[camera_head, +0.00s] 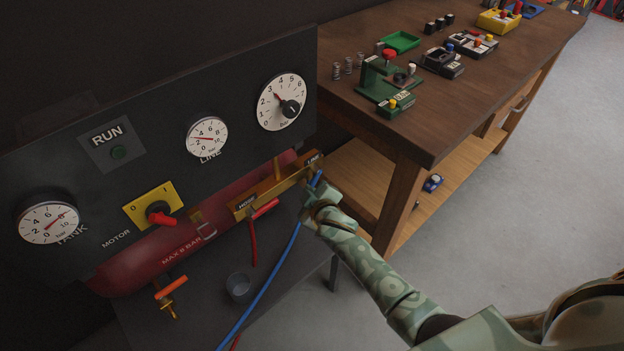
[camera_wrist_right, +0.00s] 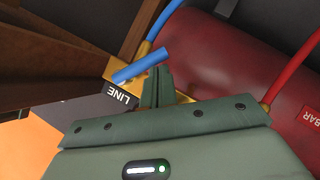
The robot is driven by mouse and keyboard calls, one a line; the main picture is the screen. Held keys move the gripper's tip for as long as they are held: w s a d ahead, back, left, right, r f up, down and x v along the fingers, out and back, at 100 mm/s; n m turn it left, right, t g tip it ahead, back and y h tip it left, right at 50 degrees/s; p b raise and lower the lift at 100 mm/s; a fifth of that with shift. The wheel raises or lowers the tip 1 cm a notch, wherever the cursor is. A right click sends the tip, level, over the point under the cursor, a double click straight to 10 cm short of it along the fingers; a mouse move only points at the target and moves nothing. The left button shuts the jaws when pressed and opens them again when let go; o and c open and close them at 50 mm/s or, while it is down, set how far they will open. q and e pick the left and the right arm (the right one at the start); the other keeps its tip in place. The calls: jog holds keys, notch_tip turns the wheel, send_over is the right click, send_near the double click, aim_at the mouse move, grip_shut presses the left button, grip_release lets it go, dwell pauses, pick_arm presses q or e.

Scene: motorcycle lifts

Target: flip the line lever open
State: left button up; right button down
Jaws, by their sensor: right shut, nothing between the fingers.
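The line lever is a short blue handle (camera_head: 315,179) at the right end of the brass manifold (camera_head: 275,187), by the LINE label. It also shows in the right wrist view (camera_wrist_right: 142,65), lying slantwise over the brass valve beside the black LINE tag (camera_wrist_right: 122,97). My right gripper (camera_head: 311,196) is at this valve, and its fingers hide part of it in the head view. In the right wrist view its fingertips (camera_wrist_right: 157,80) are together and empty, right beside the blue handle. I cannot tell whether they touch it. My left gripper is not in view.
A blue hose (camera_head: 270,285) hangs below the valve. A red lever (camera_head: 264,209) with a red hose sits left along the manifold. The red tank (camera_head: 165,246) lies behind, under the gauge panel (camera_head: 235,97). A wooden workbench (camera_head: 445,110) stands close on the right.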

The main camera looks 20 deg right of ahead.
jog(key=shift+w+d+f, duration=0.15)
jog(key=shift+d+f, duration=0.3)
jog(key=shift+f, duration=0.2)
jog(key=shift+w+d+f, duration=0.15)
jog(key=shift+d+f, duration=0.3)
jog(key=shift+f, duration=0.2)
jog(key=shift+d+f, duration=0.1)
jog(key=shift+d, duration=0.05)
jog(key=p+v, duration=0.6)
jog(key=v, duration=1)
jog(key=shift+s, duration=0.1)
